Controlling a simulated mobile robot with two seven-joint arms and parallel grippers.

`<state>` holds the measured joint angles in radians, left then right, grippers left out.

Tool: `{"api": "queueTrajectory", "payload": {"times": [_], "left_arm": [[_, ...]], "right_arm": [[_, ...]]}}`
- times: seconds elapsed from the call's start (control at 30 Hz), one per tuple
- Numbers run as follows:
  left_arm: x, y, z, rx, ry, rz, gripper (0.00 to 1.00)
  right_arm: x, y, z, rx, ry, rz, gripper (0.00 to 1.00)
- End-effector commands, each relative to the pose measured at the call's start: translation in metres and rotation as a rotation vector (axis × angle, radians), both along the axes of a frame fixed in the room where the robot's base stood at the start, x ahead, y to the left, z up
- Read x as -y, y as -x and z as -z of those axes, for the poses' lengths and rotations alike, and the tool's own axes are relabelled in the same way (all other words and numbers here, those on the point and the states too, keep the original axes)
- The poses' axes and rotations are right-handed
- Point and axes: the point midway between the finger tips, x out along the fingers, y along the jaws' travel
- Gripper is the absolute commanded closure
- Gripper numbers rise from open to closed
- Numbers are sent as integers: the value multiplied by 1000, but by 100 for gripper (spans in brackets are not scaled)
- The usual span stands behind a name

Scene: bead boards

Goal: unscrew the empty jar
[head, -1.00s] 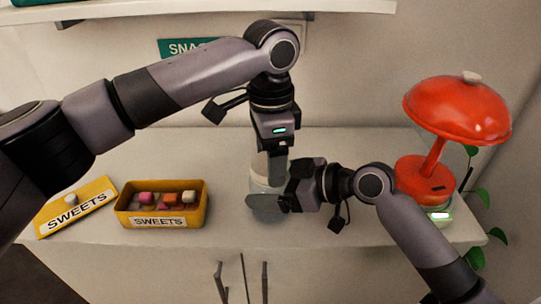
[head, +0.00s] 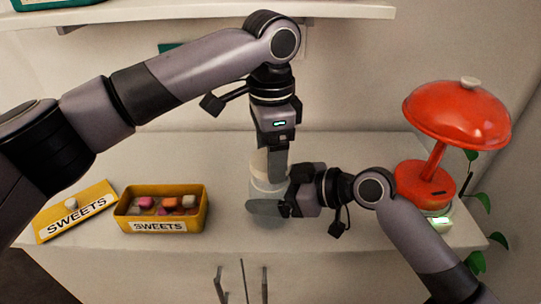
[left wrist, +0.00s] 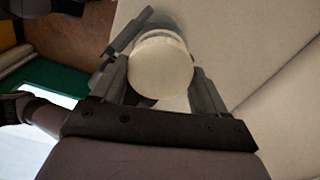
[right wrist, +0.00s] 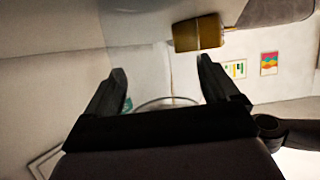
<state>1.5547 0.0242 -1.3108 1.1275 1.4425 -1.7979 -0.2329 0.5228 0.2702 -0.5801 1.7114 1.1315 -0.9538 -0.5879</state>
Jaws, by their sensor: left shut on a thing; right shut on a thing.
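The empty jar (head: 266,188) is clear glass and stands upright on the counter, with nothing seen inside. Its round cream lid (left wrist: 160,67) fills the space between the fingers of my left gripper (left wrist: 164,72) in the left wrist view. In the head view my left gripper (head: 270,168) points straight down over the jar and is shut on the lid, which its finger partly hides. My right gripper (head: 272,205) reaches in level from the right and is shut on the jar's glass body, hiding part of it. In the right wrist view the glass is barely visible between the fingers (right wrist: 160,78).
An open yellow sweets tin (head: 120,205) holds several coloured sweets, left of the jar. Its lid (head: 98,195) leans beside it. A red lamp (head: 460,110) stands at the right by a plant (head: 478,245). A shelf (head: 220,12) runs above. The counter behind the jar is clear.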

Motion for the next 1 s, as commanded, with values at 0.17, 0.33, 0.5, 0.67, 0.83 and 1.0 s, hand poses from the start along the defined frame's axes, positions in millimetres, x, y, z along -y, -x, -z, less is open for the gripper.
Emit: {"api": "queueTrajectory", "payload": {"times": [0.17, 0.33, 0.5, 0.67, 0.83, 1.0], "left_arm": [[0, 0, -2, 0, 0, 0, 63], [0, 0, -2, 0, 0, 0, 63], [0, 0, -11, 1, 2, 0, 63], [0, 0, -32, 1, 2, -1, 63], [0, 0, -42, 0, 0, 0, 63], [0, 0, -42, 0, 0, 0, 63]], "right_arm": [[0, 0, -1, 0, -1, 0, 97], [0, 0, -1, 0, -1, 0, 97], [0, 0, -1, 0, -1, 0, 97], [0, 0, -1, 0, -1, 0, 97], [0, 0, -1, 0, -1, 0, 97], [0, 0, -1, 1, -2, 0, 2]]}}
